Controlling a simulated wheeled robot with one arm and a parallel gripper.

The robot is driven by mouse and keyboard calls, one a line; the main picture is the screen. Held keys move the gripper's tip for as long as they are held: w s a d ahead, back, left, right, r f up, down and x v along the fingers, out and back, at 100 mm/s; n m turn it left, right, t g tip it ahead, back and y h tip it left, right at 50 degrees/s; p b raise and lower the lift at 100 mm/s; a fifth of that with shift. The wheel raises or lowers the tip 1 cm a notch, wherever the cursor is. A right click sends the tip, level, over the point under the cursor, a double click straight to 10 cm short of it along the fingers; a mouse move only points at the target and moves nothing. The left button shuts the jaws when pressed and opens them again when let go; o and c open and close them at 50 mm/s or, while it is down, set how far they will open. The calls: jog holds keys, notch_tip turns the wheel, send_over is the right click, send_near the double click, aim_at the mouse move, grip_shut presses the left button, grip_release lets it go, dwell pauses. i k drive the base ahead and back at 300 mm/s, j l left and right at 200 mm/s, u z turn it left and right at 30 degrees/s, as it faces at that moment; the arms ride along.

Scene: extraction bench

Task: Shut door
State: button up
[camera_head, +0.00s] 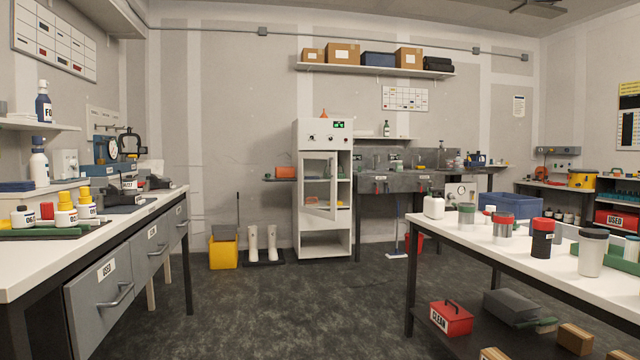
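A tall white cabinet (343,237) stands against the back wall, left of the dark sink bench. Its door (334,205), a white frame with a clear pane, stands ajar. The door seems hinged on the left, with its free right edge swung out towards me. A gap at the right shows the shelves inside. A dark handle seems to sit near the free edge, but it is too small to tell well. An orange item is on a shelf within. The cabinet's lower compartment is open-fronted. My gripper is not in view.
Open dark floor (290,300) leads to the cabinet. A white bench with grey drawers (100,295) bounds the left, and a white table (470,250) with jars bounds the right. A yellow bucket (222,252) and white boots (262,245) stand left of the cabinet.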

aim_at(332, 215)
jog(key=i+u, duration=0.2)
jog(key=i, duration=4.25)
jog(key=i+z, duration=0.1)
jog(key=i, duration=0.45)
jog(key=i+j+z, duration=0.1)
jog(key=i, duration=0.4)
jog(key=i+j+z, duration=0.1)
jog(key=i, duration=0.4)
jog(key=j, duration=0.1)
